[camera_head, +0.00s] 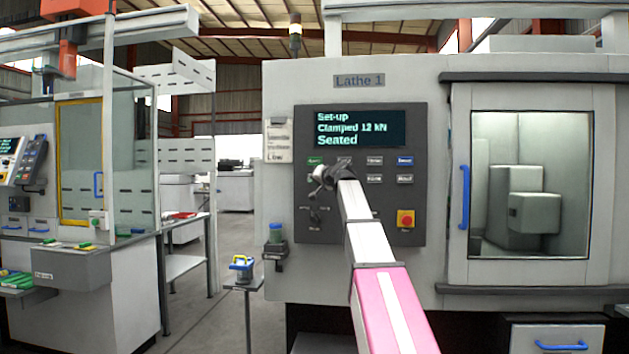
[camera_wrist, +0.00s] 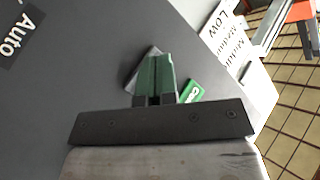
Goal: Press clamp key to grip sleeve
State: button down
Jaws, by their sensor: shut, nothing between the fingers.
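The lathe's dark control panel (camera_head: 390,220) faces me, and its display (camera_head: 360,129) reads "Set-up", "Clamped 12 kN", "Seated". A green key (camera_head: 314,161) sits at the top left of the key rows. In the wrist view a green key (camera_wrist: 192,92), its label starting with "C" or "Cl", is partly hidden by my fingers. My gripper (camera_head: 322,180) is shut and empty at the left of the panel. In the wrist view its fingertips (camera_wrist: 157,60) are close to the panel beside the green key; contact cannot be told. I cannot make out a sleeve.
A red button on a yellow plate (camera_head: 405,219) is at the panel's lower right. The lathe's window door (camera_head: 530,185) has a blue handle. A glass-walled cell (camera_head: 125,150) is further left.

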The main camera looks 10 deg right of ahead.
jog(key=shift+s, duration=0.2)
jog(key=s, duration=0.1)
jog(key=s+a, duration=0.1)
jog(key=s, duration=0.2)
jog(key=shift+s+a, duration=0.25)
dwell(0.3)
dwell(0.6)
jog(key=s+a+f+g+h, duration=0.1)
jog(key=s+f+g, duration=0.15)
jog(key=f, duration=1.15)
jog(key=s+f+g+h, duration=0.1)
jog(key=s+f+g, duration=0.15)
jog(key=f, duration=1.05)
jog(key=s+a+f+g+h, duration=0.15)
jog(key=s+f, duration=0.25)
jog(key=f, duration=1)
jog(key=s+d+f+n+g+h, duration=0.2)
jog(key=s+f+g, duration=0.6)
jog(key=s+f, duration=1.8)
notch_tip(320, 180, down, 3)
jog(key=shift+d+r+h, duration=0.15)
jog(key=shift+d+h, duration=0.25)
jog(key=shift+h, duration=0.55)
